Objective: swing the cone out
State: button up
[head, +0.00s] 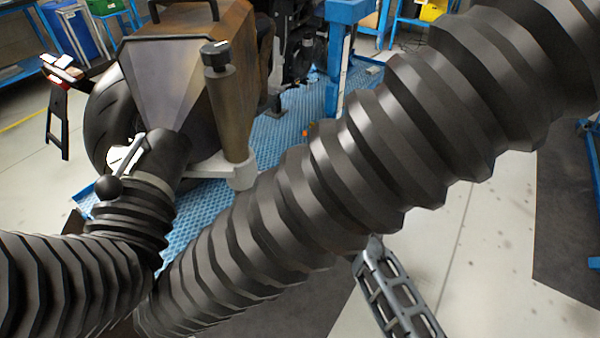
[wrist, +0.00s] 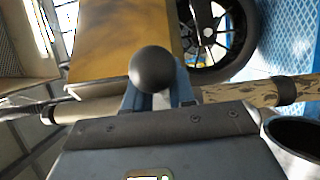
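The cone looks to be the brown, rust-toned faceted hood (head: 165,75) at the upper left in the head view; its yellow-brown side (wrist: 125,40) fills the upper middle of the wrist view. A black ball knob (head: 108,187) sits by the ribbed sleeve below the hood. A black ball (wrist: 153,69), apparently the same knob, shows in the wrist view at my gripper's two blue-grey fingers (wrist: 158,98). The ball covers parts of both fingers and the space between them, so their grip is hidden. I cannot make out my gripper in the head view.
A thick ribbed black tube (head: 350,165) crosses the head view and hides much of the middle. A blue textured mat (head: 285,135) lies behind. A slotted grey part (head: 395,295) is at the lower right. Pale floor is open at right.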

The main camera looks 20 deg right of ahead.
jog(key=shift+d, duration=0.1)
grip_shut()
jog(key=shift+d, duration=0.1)
jog(key=shift+f+h, duration=0.1)
jog(key=shift+h, duration=0.2)
